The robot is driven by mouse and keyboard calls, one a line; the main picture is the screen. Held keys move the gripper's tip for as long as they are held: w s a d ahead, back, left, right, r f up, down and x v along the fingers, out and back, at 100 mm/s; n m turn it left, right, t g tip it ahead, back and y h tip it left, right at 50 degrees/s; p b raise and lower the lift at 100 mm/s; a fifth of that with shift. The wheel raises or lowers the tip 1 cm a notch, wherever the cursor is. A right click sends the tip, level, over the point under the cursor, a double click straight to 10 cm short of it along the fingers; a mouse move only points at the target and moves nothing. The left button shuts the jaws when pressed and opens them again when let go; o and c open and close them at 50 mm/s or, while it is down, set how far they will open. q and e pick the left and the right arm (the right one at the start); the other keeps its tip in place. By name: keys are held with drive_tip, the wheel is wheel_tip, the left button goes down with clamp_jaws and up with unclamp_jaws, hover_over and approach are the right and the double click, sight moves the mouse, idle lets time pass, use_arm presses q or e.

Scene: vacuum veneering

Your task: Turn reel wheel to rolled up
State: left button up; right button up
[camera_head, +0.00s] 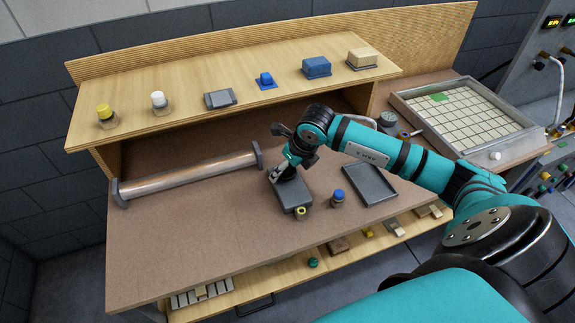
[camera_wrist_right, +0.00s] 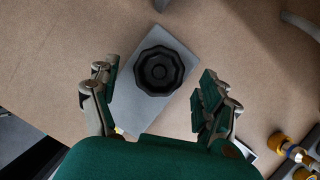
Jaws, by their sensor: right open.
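The reel wheel (camera_wrist_right: 159,70) is a black, lobed knob on top of a grey box (camera_wrist_right: 143,108) in the right wrist view. In the head view the box (camera_head: 298,197) sits on the brown bench, and the arm hides most or all of the wheel. My right gripper (camera_wrist_right: 158,93) is open above the box, its fingers on either side of the wheel and apart from it in the picture. It also shows in the head view (camera_head: 281,172). A metal roller (camera_head: 190,181) between two dark end brackets lies on the bench to the left. My left gripper is not in view.
A blue-topped jar (camera_head: 338,198) and a dark tray (camera_head: 369,184) stand right of the box. The raised shelf (camera_head: 190,119) behind holds several small items. A gridded frame (camera_head: 402,101) lies at the back right. The bench's front left is clear.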

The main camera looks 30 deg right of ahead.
drive_tip(key=shift+w+f, duration=0.1)
drive_tip(key=shift+f, duration=0.4)
drive_tip(key=c, duration=1.2)
drive_tip(key=shift+a+m+b, duration=0.1)
drive_tip(key=shift+m+b, duration=0.2)
drive_tip(key=shift+m+h, duration=0.3)
drive_tip(key=shift+m, duration=0.2)
drive_tip(key=o, duration=1.2)
